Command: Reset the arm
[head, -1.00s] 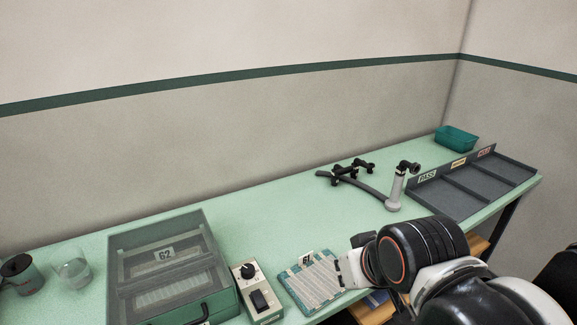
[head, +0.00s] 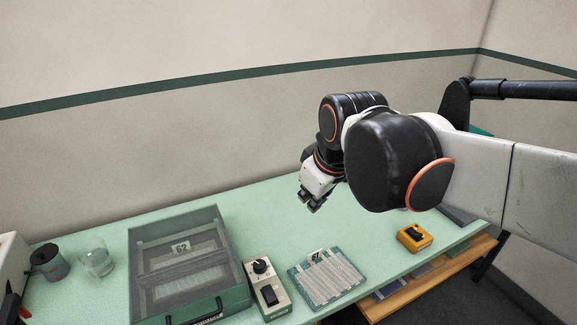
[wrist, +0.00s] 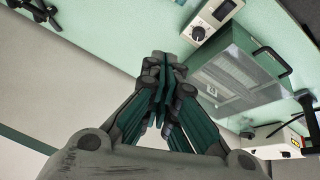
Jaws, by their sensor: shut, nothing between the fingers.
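My gripper (head: 311,204) hangs above the bench's middle in the head view, empty, fingers pointing down and left. In the wrist view my gripper (wrist: 166,62) has its fingers together with nothing between them. My arm is raised and bent across the right of the head view. It hides the back right of the bench, where the black fixture, the grey stand and most of the divided tray are out of sight.
A glass (head: 97,262) and a dark mug (head: 48,262) stand at left. A wooden shelf (head: 430,281) lies below.

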